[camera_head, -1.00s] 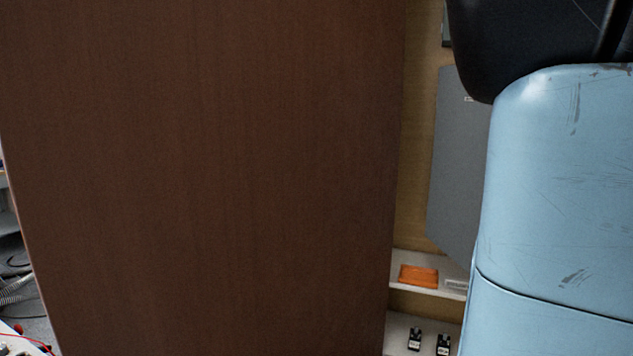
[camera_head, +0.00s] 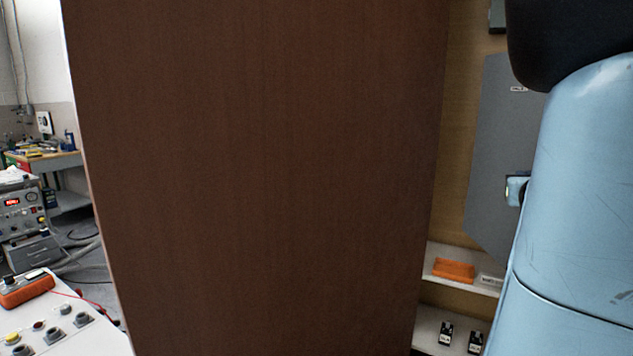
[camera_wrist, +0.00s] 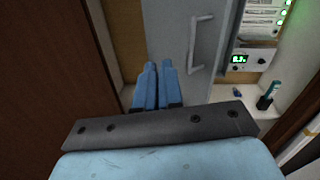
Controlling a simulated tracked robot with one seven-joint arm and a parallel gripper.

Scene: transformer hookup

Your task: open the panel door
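A grey panel door (camera_head: 500,150) with an angled outline shows at the right of the head view, partly hidden behind my light blue arm. In the wrist view the grey door (camera_wrist: 178,30) carries a pale bar handle (camera_wrist: 199,43). My gripper (camera_wrist: 159,65) has its two blue fingers side by side with no clear gap and nothing seen between them. The fingertips are in front of the door's lower left part, left of the handle. I cannot tell whether they touch the door. The fingertips are not visible in the head view.
A large brown wooden panel (camera_head: 260,180) fills the head view's middle and stands close at left in the wrist view (camera_wrist: 40,70). Orange block (camera_head: 454,271) sits on a low shelf. A lit display unit (camera_wrist: 250,60) is right of the handle. A workbench (camera_head: 70,160) stands far left.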

